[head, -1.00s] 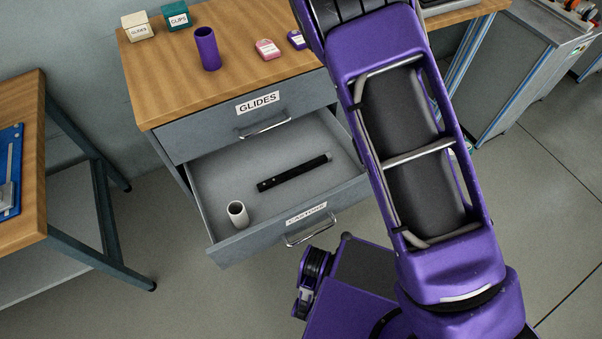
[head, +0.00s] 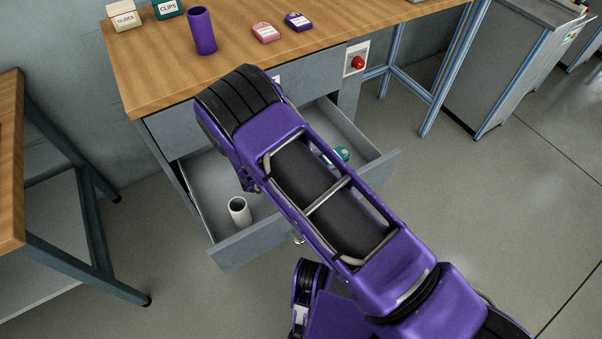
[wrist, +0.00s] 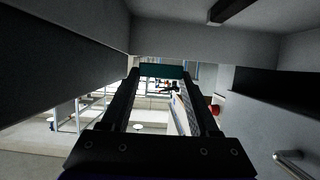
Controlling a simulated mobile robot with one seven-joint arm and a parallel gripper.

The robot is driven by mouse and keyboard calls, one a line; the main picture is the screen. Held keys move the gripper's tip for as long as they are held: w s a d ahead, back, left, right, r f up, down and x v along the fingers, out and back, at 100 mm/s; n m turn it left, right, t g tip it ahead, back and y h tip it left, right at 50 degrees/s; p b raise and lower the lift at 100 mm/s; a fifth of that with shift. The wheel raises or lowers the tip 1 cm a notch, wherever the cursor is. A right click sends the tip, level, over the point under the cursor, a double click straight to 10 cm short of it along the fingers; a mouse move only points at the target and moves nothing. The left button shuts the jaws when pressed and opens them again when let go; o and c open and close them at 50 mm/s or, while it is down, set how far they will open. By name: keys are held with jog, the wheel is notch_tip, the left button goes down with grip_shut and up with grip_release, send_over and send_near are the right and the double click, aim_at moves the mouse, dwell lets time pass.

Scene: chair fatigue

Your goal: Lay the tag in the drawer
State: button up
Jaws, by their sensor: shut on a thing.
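My gripper (wrist: 161,74) is shut on a teal tag (wrist: 161,71), held between the fingertips in the wrist view. In the head view a teal piece with a pale patch (head: 342,154), likely this tag, shows past my arm over the right part of the open drawer (head: 235,248). My forearm covers the drawer's middle, and the gripper itself is hidden there. I cannot tell whether the tag touches the drawer floor. Grey panels lie close around the gripper in the wrist view.
A white cup (head: 239,211) stands in the drawer's front left. On the wooden desk (head: 150,80) above are a purple cylinder (head: 202,31), a pink tag (head: 265,32), a purple tag (head: 298,21) and two small boxes. A red button (head: 358,63) is on the desk's right side.

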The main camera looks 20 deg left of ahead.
notch_tip(320, 180, down, 8)
jog(key=shift+r+b, duration=0.2)
jog(key=shift+b, duration=0.35)
jog(key=shift+f, duration=0.1)
jog(key=shift+f, duration=0.55)
jog(key=o, duration=1.3)
jog(key=shift+o, duration=0.2)
jog(key=shift+r, duration=0.15)
jog(key=shift+r, duration=0.4)
jog(key=v, duration=0.7)
jog(key=shift+s+a+r+p, duration=0.15)
jog(key=shift+r+p, duration=0.1)
jog(key=shift+p, duration=0.05)
